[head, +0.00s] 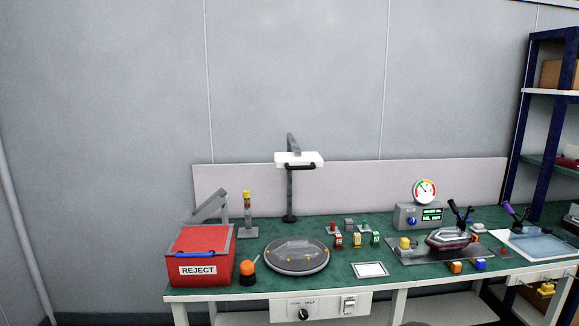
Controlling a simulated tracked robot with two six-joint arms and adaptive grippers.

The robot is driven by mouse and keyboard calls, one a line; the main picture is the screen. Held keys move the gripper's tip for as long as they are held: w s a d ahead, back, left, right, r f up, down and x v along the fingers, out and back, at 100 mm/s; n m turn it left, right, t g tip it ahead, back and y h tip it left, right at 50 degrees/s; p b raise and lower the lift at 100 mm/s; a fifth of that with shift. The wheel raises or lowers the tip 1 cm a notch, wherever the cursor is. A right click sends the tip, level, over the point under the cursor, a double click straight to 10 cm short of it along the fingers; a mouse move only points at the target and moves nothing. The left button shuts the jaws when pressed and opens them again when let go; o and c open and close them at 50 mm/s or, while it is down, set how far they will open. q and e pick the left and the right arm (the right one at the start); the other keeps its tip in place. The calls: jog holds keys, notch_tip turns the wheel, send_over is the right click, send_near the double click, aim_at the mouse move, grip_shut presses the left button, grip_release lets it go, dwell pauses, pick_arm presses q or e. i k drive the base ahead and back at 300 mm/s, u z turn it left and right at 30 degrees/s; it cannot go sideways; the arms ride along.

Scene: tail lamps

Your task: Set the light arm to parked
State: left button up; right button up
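The light arm stands at the back of the green-topped bench, left of centre. It has a dark upright post (290,193), a grey arm piece (292,143) slanting at the top, and a white lamp head (284,159) with a black bar handle (300,167) on its front. The head hangs level in front of the post, behind and above the round turntable (297,268). No marking for a parked position is readable. Neither of my grippers is in view.
A gauge box (419,216) and a clamp fixture holding a lamp (451,240) stand right. Small coloured blocks (357,240) sit between. Shelving (540,92) rises far right.

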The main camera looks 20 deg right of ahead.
aim_at(297, 160)
jog(key=i, duration=0.85)
jog(key=z, duration=0.05)
